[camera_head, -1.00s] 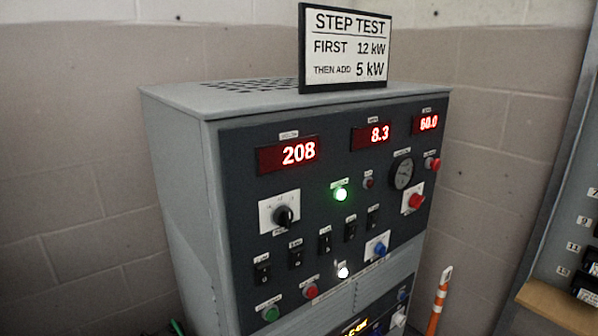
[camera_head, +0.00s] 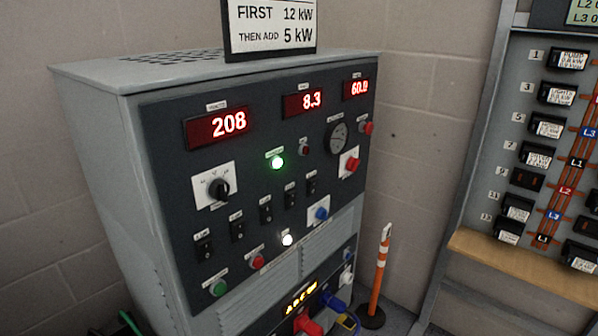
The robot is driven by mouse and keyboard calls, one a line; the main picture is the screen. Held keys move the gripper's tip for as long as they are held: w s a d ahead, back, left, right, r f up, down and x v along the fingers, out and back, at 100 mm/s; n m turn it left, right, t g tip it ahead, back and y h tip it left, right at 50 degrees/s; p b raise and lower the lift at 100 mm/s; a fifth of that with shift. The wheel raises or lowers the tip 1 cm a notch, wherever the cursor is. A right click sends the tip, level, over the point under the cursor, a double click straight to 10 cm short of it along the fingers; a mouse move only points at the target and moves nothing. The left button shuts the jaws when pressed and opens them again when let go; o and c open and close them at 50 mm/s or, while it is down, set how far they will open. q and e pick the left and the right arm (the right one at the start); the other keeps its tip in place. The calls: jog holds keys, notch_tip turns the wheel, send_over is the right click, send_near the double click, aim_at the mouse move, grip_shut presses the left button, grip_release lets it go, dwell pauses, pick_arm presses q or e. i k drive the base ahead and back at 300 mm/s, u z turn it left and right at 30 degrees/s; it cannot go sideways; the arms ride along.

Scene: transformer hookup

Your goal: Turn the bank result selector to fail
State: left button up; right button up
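A grey load bank cabinet (camera_head: 105,150) stands at the left with a dark sloped control panel. A black rotary selector (camera_head: 219,188) on a white plate sits at the panel's left. A blue knob (camera_head: 321,213) on a white plate sits at the lower right of the panel. The labels are too small to read, so I cannot tell which of these, if either, is the bank result selector. Red displays (camera_head: 228,123) read 208, 8.3 and 60.0. A green lamp (camera_head: 277,162) and a white lamp (camera_head: 287,240) are lit. Neither gripper is in view.
A sign (camera_head: 270,28) on the cabinet top reads FIRST 12 kW, THEN ADD 5 kW. An orange and white post (camera_head: 379,270) stands right of the cabinet. A breaker panel (camera_head: 520,130) is at the right, above a wooden ledge (camera_head: 520,264). Coloured plugs (camera_head: 309,325) sit low on the cabinet.

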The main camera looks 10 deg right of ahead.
aim_at(321, 214)
jog(key=k, duration=1.3)
jog(key=z, duration=0.6)
jog(key=i, duration=1.85)
jog(key=u, duration=0.75)
